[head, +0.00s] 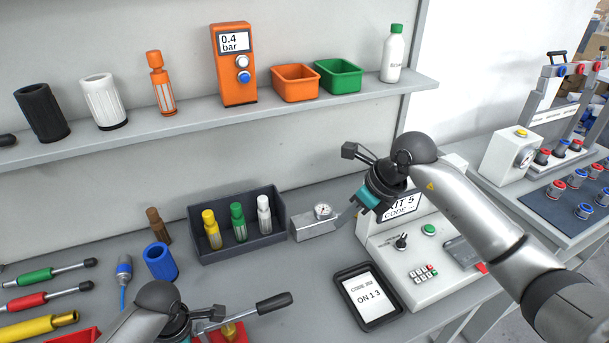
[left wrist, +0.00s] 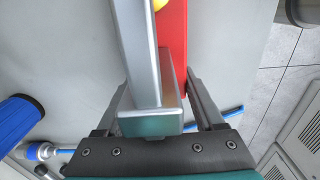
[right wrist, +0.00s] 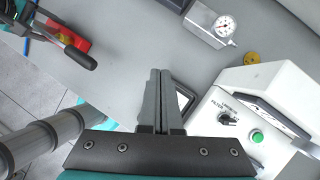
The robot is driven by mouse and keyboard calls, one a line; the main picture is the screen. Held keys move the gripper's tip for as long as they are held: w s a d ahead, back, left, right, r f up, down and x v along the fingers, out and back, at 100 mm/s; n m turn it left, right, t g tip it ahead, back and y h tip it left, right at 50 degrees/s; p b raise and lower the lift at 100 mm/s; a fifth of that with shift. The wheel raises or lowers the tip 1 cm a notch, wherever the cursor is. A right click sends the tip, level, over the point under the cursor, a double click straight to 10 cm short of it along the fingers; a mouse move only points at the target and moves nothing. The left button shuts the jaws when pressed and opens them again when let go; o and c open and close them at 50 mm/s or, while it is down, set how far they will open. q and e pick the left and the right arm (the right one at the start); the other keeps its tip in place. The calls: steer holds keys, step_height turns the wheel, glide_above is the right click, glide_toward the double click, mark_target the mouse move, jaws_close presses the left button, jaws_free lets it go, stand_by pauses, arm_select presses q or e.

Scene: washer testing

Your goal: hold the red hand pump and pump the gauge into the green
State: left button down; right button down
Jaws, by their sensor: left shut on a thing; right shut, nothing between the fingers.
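The red hand pump (head: 228,333) is at the bottom of the head view, partly hidden by my left arm; its lever with a black grip (head: 273,302) points right. My left gripper (head: 197,322) is shut on the pump's grey metal part; in the left wrist view (left wrist: 157,90) the fingers flank this grey bar (left wrist: 150,122) beside the red body (left wrist: 172,40). The pump also shows in the right wrist view (right wrist: 70,40). The gauge (head: 323,210) sits on a grey block by the wall; its dial (right wrist: 224,25) has a red needle. My right gripper (right wrist: 158,100) is shut and empty above the bench.
A dark bin (head: 285,233) with several capped bottles stands left of the gauge. A black tray (head: 382,318) with a code card lies in front of a white control panel (head: 385,252). Bare bench separates pump and gauge.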

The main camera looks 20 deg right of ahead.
steer(key=s+d+r+m+t+h, duration=0.1)
steer(key=s+d+r+m+h, duration=0.1)
steer(key=d, duration=0.8)
steer(key=s+d+r+m+t+h, duration=0.1)
steer(key=s+d+r+m, duration=0.3)
steer(key=d, duration=0.6)
steer(key=s+d+r+m+t+h, duration=0.1)
steer(key=s+d+r+m+h, duration=0.2)
steer(key=d, duration=0.7)
step_height(320, 180, up, 3)
steer(key=s+m, duration=0.1)
steer(key=s, duration=0.1)
steer(key=shift+s+h, duration=0.3)
steer(key=shift+s, duration=0.1)
